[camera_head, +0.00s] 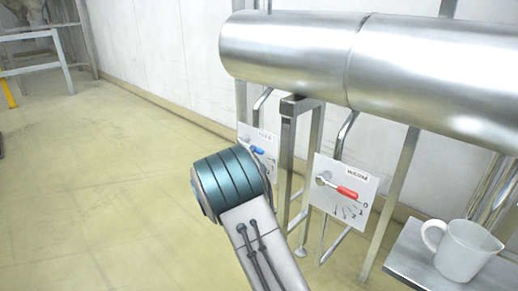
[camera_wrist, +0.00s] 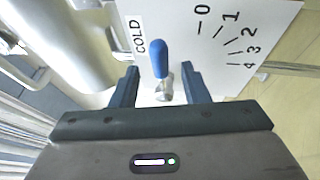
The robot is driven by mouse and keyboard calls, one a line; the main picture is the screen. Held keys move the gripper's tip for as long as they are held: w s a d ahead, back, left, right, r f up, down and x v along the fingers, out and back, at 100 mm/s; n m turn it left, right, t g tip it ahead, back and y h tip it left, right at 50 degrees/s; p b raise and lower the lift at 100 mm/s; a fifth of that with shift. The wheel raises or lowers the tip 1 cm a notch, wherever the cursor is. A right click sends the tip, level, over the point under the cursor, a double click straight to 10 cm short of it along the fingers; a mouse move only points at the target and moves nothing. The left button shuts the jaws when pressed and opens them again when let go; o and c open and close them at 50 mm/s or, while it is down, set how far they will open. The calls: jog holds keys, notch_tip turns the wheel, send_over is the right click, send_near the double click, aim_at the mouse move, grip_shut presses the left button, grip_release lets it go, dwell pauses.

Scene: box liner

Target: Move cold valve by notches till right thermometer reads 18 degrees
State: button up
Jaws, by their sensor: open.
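The cold valve has a blue handle (camera_wrist: 159,58) on a metal stem, in front of a white panel (camera_wrist: 180,20) marked COLD with a scale from 0 to 4. In the wrist view my gripper (camera_wrist: 159,69) is open, with one dark blue finger on each side of the handle and stem. I see no clear contact, and I cannot tell which notch the handle is at. In the head view the blue handle (camera_head: 257,149) shows just past my arm, which hides my gripper and part of the panel. No thermometer is in view.
To the right, a second panel (camera_head: 336,206) carries a red lever (camera_head: 347,192). A large steel pipe (camera_head: 290,50) runs above both panels.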

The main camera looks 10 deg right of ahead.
jog(key=x, duration=0.7)
